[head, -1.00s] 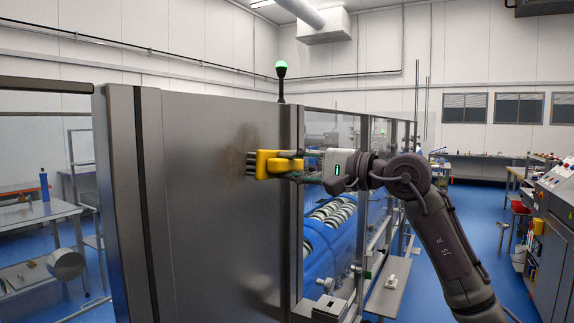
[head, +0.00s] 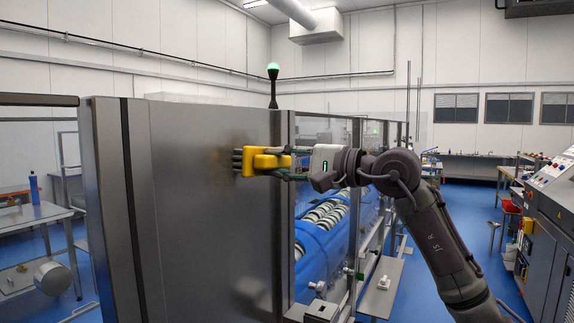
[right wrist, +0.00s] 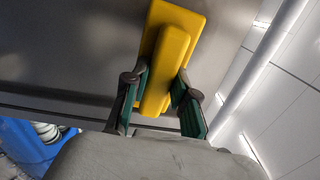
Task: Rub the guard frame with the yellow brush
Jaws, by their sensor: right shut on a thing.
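The yellow brush (head: 264,160) is held level in the head view, its dark bristles pointing left at the face of the grey metal guard frame (head: 195,210). A dull brownish smudge (head: 238,138) shows on the frame around the bristle tips. The bristles are at or very near the surface; I cannot tell contact for sure. My right gripper (head: 287,161) is shut on the brush handle. In the right wrist view its green-padded fingers (right wrist: 160,90) flank the yellow handle (right wrist: 168,65), and the bristles are hidden. My left gripper is not in view.
A post with a green lamp (head: 273,70) stands behind the frame's right edge. Clear panels and a blue conveyor with rollers (head: 325,225) lie to the right. A control console (head: 550,220) stands far right, a table (head: 30,215) at left.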

